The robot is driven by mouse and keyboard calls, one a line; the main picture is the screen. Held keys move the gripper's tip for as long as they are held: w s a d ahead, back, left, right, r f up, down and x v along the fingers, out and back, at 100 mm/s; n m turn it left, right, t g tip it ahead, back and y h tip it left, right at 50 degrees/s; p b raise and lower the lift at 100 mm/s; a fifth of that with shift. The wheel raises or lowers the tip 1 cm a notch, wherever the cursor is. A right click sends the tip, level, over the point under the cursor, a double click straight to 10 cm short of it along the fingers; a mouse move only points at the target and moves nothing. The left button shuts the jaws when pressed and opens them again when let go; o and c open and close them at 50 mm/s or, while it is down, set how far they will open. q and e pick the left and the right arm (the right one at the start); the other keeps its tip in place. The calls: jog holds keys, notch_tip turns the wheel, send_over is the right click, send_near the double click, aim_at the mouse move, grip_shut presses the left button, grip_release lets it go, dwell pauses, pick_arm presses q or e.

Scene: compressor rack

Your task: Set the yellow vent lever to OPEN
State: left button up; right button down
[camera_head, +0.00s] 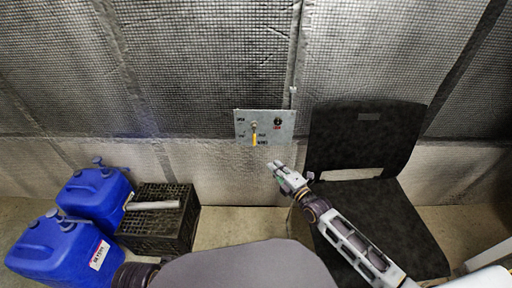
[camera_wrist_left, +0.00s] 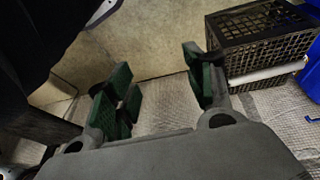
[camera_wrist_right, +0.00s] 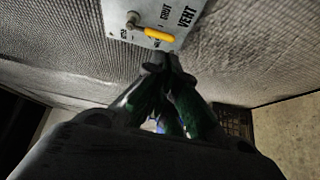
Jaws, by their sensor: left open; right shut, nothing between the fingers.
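The yellow vent lever (camera_head: 254,138) sits on a pale metal panel (camera_head: 282,129) on the quilted wall. Its handle hangs straight down from a pivot in the head view. In the right wrist view the lever (camera_wrist_right: 158,35) shows near the top, beside printed words on the panel (camera_wrist_right: 188,12). My right gripper (camera_head: 277,166) is below and right of the lever, apart from it. Its fingers (camera_wrist_right: 168,62) are shut with nothing between them. My left gripper (camera_wrist_left: 163,82) is open and empty, low down, with its fingers wide apart; it is not seen in the head view.
A black chair (camera_head: 362,140) stands right of the panel, close behind my right arm. Two blue jugs (camera_head: 98,192) and a black crate (camera_head: 160,222) with a pale bar on it stand at lower left.

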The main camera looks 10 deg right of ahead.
pick_arm(q)
jog(key=shift+f, duration=0.15)
pick_arm(e)
jog(key=shift+w, duration=0.15)
jog(key=b, duration=0.3)
send_near(254, 136)
jog(key=shift+w+a+f, duration=0.9)
jog(key=shift+w+f, duration=0.05)
jog(key=shift+f, duration=0.7)
pick_arm(q)
jog(key=w+d+f+t+h+b, duration=0.1)
jog(key=d+f+b, duration=0.1)
jog(key=f, duration=0.8)
jog(key=shift+w+d+f+t+h, duration=0.2)
jog(key=shift+d+t+h, duration=0.1)
jog(key=shift+d+t, duration=0.15)
pick_arm(e)
jog(key=shift+x, duration=2.25)
pick_arm(q)
jog(key=shift+w+n, duration=0.1)
jog(key=shift+n, duration=0.2)
jog(key=shift+w+a+f, duration=0.25)
jog(key=shift+a, duration=0.2)
pick_arm(e)
jog(key=shift+a, duration=0.15)
pick_arm(q)
jog(key=shift+a+f, duration=0.1)
jog(key=shift+f, duration=0.05)
